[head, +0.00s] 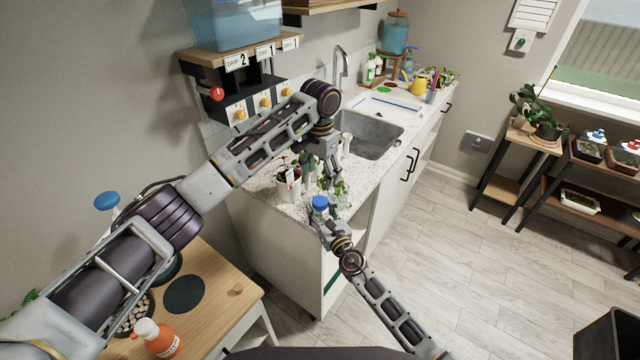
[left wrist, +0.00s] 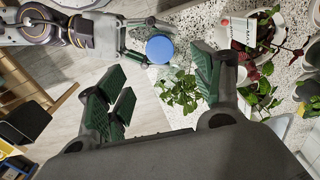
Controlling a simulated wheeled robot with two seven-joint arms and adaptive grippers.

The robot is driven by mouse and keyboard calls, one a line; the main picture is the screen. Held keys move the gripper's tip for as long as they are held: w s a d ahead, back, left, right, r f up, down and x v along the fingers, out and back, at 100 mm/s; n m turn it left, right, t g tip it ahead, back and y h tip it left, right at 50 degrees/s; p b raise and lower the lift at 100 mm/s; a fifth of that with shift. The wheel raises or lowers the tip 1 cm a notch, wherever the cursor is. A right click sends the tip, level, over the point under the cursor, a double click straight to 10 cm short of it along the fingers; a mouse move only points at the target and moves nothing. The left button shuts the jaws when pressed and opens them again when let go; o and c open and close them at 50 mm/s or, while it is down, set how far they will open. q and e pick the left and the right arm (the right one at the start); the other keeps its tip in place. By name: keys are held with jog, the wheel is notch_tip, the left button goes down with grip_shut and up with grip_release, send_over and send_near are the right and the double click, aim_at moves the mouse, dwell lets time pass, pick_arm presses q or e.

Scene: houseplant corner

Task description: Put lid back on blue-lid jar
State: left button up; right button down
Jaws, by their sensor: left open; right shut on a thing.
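The blue lid (head: 320,202) sits at the tip of my right gripper (head: 322,218), over the front end of the counter. In the left wrist view, the lid (left wrist: 160,48) is a round blue disc seen from above. My right gripper (left wrist: 150,42) comes in from the left with its fingers around the jar under the lid. The jar body is mostly hidden, and I cannot tell whether the lid is fully seated. My left gripper (head: 333,175) is open and empty, pointing down above and behind the lid. Its green-padded fingers (left wrist: 160,95) are wide apart in the left wrist view.
Leafy cuttings (left wrist: 180,92) stand close beside the lid. A white plant pot (head: 289,188) stands left of my left gripper. The sink (head: 372,135) lies behind. A wooden table (head: 215,310) with an orange bottle (head: 160,340) is at front left.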

pick_arm(q)
jog(key=shift+r, duration=1.1)
pick_arm(e)
jog(key=c, duration=0.6)
grip_release()
jog(key=shift+s, duration=0.15)
jog(key=shift+v, duration=5.9)
pick_arm(q)
jog(key=shift+f, duration=0.1)
